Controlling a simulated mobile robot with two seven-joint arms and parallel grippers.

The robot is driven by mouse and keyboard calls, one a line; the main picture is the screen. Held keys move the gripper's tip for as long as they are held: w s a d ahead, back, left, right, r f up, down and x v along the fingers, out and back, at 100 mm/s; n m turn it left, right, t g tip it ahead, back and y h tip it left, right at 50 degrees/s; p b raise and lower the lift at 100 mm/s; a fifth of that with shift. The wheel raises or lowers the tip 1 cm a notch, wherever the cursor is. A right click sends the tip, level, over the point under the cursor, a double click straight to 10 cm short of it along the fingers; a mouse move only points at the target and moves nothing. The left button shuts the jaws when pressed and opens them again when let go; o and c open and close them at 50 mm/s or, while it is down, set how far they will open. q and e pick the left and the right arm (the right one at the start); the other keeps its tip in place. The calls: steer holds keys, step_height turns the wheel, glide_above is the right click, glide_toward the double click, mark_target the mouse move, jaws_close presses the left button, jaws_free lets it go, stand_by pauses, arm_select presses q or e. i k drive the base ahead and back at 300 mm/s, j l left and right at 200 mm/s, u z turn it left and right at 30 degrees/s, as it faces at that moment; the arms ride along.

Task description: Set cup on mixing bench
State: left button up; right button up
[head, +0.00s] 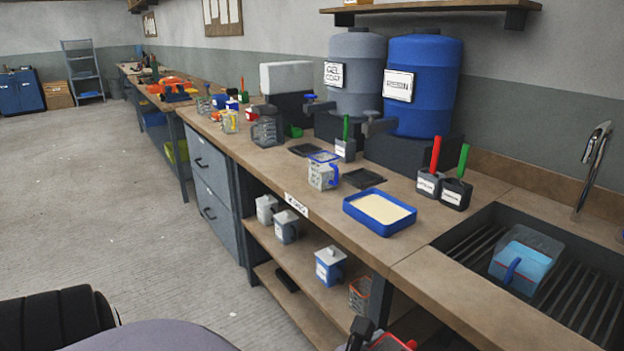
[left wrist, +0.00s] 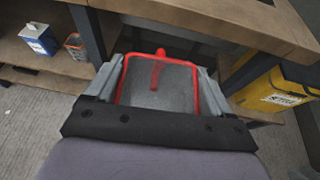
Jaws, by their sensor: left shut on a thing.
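My left gripper (left wrist: 157,80) is shut on a clear cup (left wrist: 150,98) with a red rim and red handle. One finger shows at each side of the cup, and its inside looks empty. In the head view only dark gripper parts (head: 359,332) and a bit of the red cup (head: 392,343) show at the bottom edge, in front of the bench and below its top. The long wooden bench (head: 330,230) carries a small unreadable label on its front edge. I cannot tell from it whether this is the mixing bench. My right gripper is not in view.
A sink (head: 575,300) holds a blue cup (head: 522,265). A yellow bin (left wrist: 275,90) stands right.

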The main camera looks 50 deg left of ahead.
mark_target(299, 169)
steer(key=i+j, duration=0.1)
steer(key=j, duration=1)
steer(key=i+j, duration=0.1)
steer(key=j, duration=1.05)
steer(key=i+j, duration=0.1)
steer(key=j, duration=1)
steer(key=z, duration=0.05)
